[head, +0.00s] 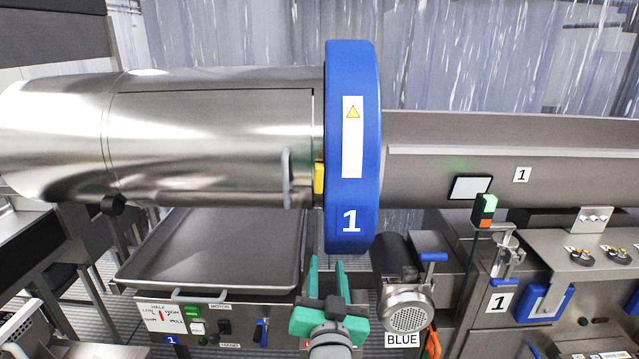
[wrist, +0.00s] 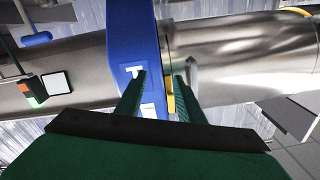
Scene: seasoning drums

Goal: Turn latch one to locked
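A blue ring (head: 351,215) marked 1 circles the steel drum (head: 215,130). A small yellow latch piece (head: 319,177) sits at the ring's left edge, with a grey upright handle (head: 288,180) a little left of it on the drum. My gripper (head: 326,262) has green fingers and is open and empty, below the ring and the yellow piece. In the wrist view, which is upside down, the yellow piece (wrist: 170,92) shows between my fingers (wrist: 160,76), with the grey handle (wrist: 192,74) beyond the right finger. I cannot tell whether my fingers touch anything or which way the latch is set.
A grey tray (head: 215,250) lies under the drum, above a panel (head: 190,318) with switches. A motor (head: 408,308) with a blue handle stands right of my gripper. A steel trough (head: 520,150) runs right from the ring, with a green-lit box (head: 485,211) at its edge.

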